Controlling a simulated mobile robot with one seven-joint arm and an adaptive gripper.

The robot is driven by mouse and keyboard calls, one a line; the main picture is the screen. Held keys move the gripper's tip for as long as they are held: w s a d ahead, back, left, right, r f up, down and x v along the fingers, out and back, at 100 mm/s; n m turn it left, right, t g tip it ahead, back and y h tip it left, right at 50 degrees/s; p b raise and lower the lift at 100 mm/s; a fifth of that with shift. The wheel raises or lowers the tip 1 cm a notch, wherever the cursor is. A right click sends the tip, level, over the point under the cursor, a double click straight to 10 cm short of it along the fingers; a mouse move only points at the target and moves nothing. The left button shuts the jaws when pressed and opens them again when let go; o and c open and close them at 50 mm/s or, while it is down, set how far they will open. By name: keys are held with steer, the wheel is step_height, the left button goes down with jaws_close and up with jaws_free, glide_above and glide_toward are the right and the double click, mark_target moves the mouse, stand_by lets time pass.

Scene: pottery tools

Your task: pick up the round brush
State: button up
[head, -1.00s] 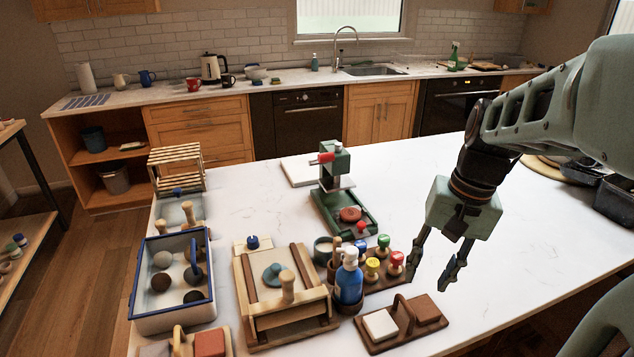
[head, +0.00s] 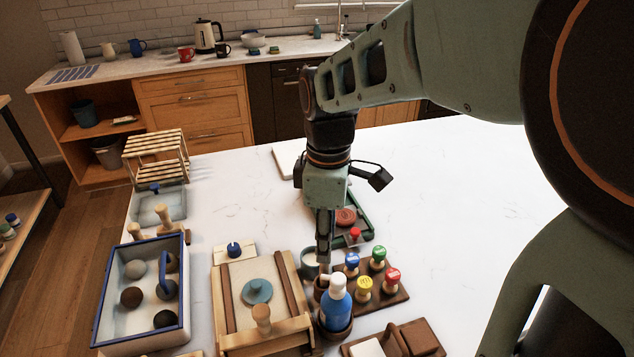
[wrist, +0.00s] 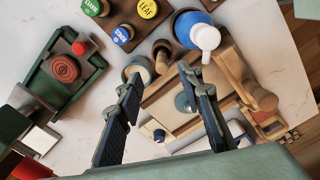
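The round brush appears to be the slim wooden-handled tool (wrist: 161,62), seen almost end-on between my fingertips in the wrist view. It stands in a brown wooden holder beside the blue bottle; in the head view my fingers and the bottle mostly hide it. My gripper (wrist: 160,78) is open, pointing down, with one finger on each side of the tool and apart from it. In the head view my gripper (head: 323,265) is seen edge-on, just above the holder, behind the bottle.
Close by are the blue bottle (head: 336,312) with a white top, a dark green cup (head: 309,262), and several coloured stamps (head: 363,289) on a brown board. A wooden tray frame (head: 221,300) is to the left. A green press base (wrist: 83,70) is behind. Bare tabletop lies to the right.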

mark_target(324, 272)
step_height(324, 272, down, 4)
steer(key=shift+d+f, duration=0.1)
steer(key=shift+d, duration=0.05)
steer(key=f, duration=0.4)
steer(key=shift+s+a+f, duration=0.15)
steer(key=shift+a+f, duration=0.1)
steer(key=shift+f, duration=0.65)
jaws_close()
